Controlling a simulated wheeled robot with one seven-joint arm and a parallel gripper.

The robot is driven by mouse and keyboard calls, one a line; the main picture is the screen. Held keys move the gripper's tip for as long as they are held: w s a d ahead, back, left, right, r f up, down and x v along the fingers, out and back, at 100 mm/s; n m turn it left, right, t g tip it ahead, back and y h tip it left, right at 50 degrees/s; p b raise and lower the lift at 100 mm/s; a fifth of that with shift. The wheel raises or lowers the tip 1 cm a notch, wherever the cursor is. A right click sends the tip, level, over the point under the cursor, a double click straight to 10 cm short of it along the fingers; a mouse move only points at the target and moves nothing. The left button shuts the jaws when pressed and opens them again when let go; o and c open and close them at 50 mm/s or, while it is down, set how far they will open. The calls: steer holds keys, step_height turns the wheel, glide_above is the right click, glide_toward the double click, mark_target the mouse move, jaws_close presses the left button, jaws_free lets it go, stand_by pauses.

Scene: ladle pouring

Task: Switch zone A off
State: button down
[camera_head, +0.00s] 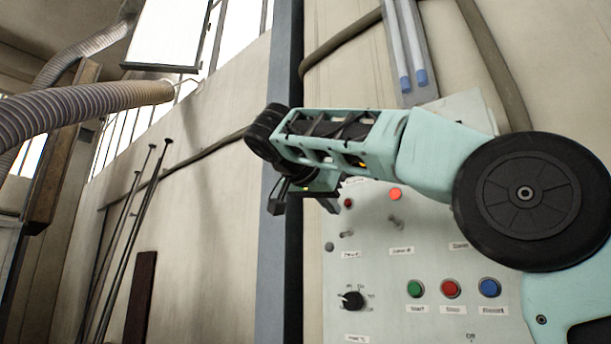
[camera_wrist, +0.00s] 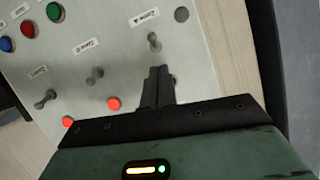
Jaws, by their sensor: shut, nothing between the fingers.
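The zone A toggle switch (camera_wrist: 153,42) is on the pale control panel (camera_wrist: 120,60), beside its "Zone A" label (camera_wrist: 144,17). Its lever leans toward the label, unlike the zone B toggle (camera_wrist: 94,76), which leans toward its lamp. In the head view the zone A toggle (camera_head: 347,234) has a dark, unlit red lamp (camera_head: 348,202) above it. In the wrist view that lamp is mostly hidden by my fingers. My gripper (camera_wrist: 158,72) is shut and empty, its tips close to the zone A toggle on the lamp side. I cannot tell whether they touch.
The zone B lamp (camera_wrist: 113,103) and zone C lamp (camera_wrist: 67,122) glow red; the zone C toggle (camera_wrist: 45,98) stands beside. Green (camera_head: 415,289), red (camera_head: 451,289) and blue (camera_head: 489,288) buttons and a black knob (camera_head: 351,300) sit lower. A grey-blue post (camera_head: 277,270) runs left of the panel.

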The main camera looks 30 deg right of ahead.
steer(key=p+v, duration=0.1)
steer(key=v, duration=1.4)
steer(key=w+a+f+n+t+y, duration=0.1)
steer(key=w+a+f+n+y, duration=0.2)
steer(key=f+n, duration=0.35)
steer(key=w+a+f+n+t+y, duration=0.1)
steer(key=w+a+f+n, duration=0.1)
steer(key=a+f+n, duration=0.45)
steer(key=s+a+f+n+g+y+b, duration=0.1)
steer(key=s+f+n+y, duration=0.1)
steer(key=f, duration=0.7)
steer(key=s+a+f+n+g+y, duration=0.1)
steer(key=a+f+n+y, duration=0.15)
steer(key=f, duration=0.65)
steer(key=s+d+f+n+g+y, duration=0.2)
steer(key=s+f+g, duration=0.1)
steer(key=s+f, duration=0.8)
steer(key=s+d+f+n+g+y+b, duration=0.1)
steer(key=s+d+f+n+g+y, duration=0.1)
steer(key=s+f, duration=1)
step_height(320, 180, down, 6)
steer(key=shift+s+r+n+g, duration=0.2)
steer(key=shift+n+g, duration=0.25)
steer(key=shift+g, duration=0.25)
